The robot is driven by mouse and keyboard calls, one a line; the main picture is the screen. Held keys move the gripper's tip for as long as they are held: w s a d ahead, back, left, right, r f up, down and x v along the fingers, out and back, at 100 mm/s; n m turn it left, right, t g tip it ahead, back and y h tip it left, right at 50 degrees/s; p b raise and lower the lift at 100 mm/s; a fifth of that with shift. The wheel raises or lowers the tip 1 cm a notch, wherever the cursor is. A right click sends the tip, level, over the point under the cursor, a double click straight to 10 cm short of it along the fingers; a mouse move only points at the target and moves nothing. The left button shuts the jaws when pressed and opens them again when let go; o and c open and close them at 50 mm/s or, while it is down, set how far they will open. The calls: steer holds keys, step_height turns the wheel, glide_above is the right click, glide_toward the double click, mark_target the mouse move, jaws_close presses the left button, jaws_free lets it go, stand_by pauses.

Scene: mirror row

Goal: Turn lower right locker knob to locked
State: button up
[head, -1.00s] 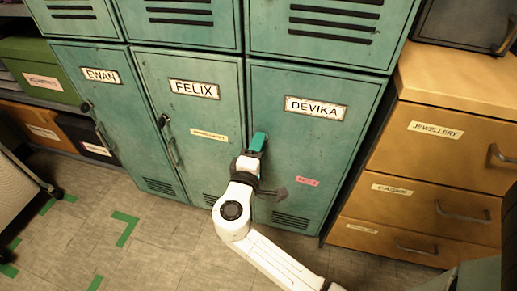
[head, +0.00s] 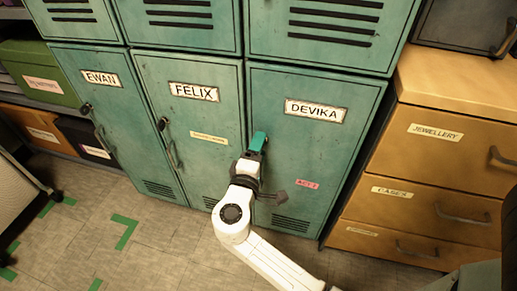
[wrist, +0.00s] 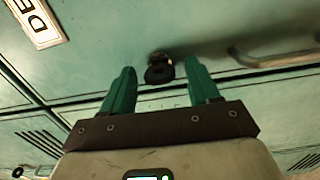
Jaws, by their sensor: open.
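The lower right locker (head: 347,160) is a teal door labelled DEVIKA, and it looks shut. Its dark round knob (wrist: 159,70) shows in the wrist view on the teal door. In the head view the knob is hidden behind my gripper (head: 258,142), which is at the door's left side. In the wrist view my gripper (wrist: 159,82) has its two green fingers spread, one on each side of the knob. The fingers appear clear of the knob. I cannot tell how far the fingertips are from the door, or which way the knob is turned.
A bar handle (wrist: 278,55) is on the door right of the knob in the wrist view. The FELIX locker (head: 190,125) and EWAN locker (head: 95,110) stand to the left. A wooden drawer unit (head: 425,165) stands close on the right.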

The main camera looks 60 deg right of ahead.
steer(key=p+v, duration=0.1)
steer(key=v, duration=0.9)
steer(key=shift+a+p, duration=0.3)
steer(key=shift+a, duration=0.05)
steer(key=shift+s, duration=0.15)
steer(key=s+d+f+m+g+y, duration=0.3)
steer(key=s+d+f+y, duration=0.1)
steer(key=s+d+f, duration=0.15)
steer(key=s+a+f+m+g+y, duration=0.1)
steer(key=s+a+f+g+y, duration=0.1)
steer(key=s+a+f+y, duration=0.85)
step_height(320, 180, up, 25)
steer(key=d+y+p, duration=0.2)
steer(key=p, duration=2.1)
steer(key=shift+s+r, duration=0.1)
steer(key=shift+r, duration=0.05)
